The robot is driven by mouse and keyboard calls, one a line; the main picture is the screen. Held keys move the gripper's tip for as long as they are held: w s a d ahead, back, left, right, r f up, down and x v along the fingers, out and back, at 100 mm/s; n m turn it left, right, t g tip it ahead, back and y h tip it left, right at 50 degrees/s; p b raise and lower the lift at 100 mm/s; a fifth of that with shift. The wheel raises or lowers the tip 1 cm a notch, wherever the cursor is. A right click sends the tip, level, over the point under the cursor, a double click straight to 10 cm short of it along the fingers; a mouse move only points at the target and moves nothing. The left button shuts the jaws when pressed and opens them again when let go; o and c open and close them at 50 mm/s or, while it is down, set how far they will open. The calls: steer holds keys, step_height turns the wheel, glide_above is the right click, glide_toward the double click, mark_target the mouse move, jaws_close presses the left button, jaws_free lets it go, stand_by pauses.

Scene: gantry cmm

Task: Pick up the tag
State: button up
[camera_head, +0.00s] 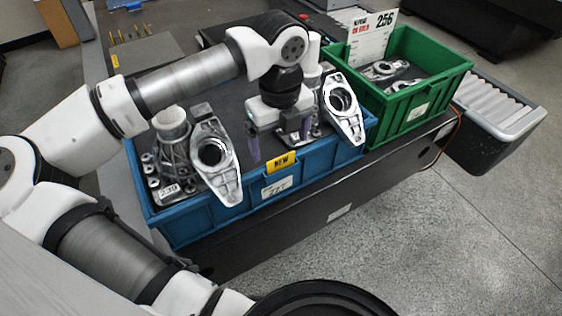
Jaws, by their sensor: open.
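A yellow tag (281,163) reading "NEW" sits at the front rim of the blue bin (210,228). A larger white tag (371,42) with red lettering and "256" stands upright at the back left of the green bin (425,97). I cannot tell which of the two the task means. My gripper (277,147) points down over the blue bin, just above and behind the yellow tag. Its fingers are apart and I see nothing held between them. Its fingertips partly blend into the dark bin interior.
Metal castings stand in the blue bin on both sides of my gripper, with one bracket (215,162) at left and another (342,108) at right leaning over the front rim. More castings (385,70) lie in the green bin. A roller conveyor (497,105) is at right.

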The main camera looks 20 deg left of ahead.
mark_target(281, 157)
steer(key=f, duration=0.1)
steer(key=f+p, duration=0.1)
steer(key=f, duration=0.3)
steer(key=shift+w+p, duration=0.25)
steer(key=shift+p, duration=0.15)
steer(key=shift+c, duration=0.4)
steer(key=c, duration=1)
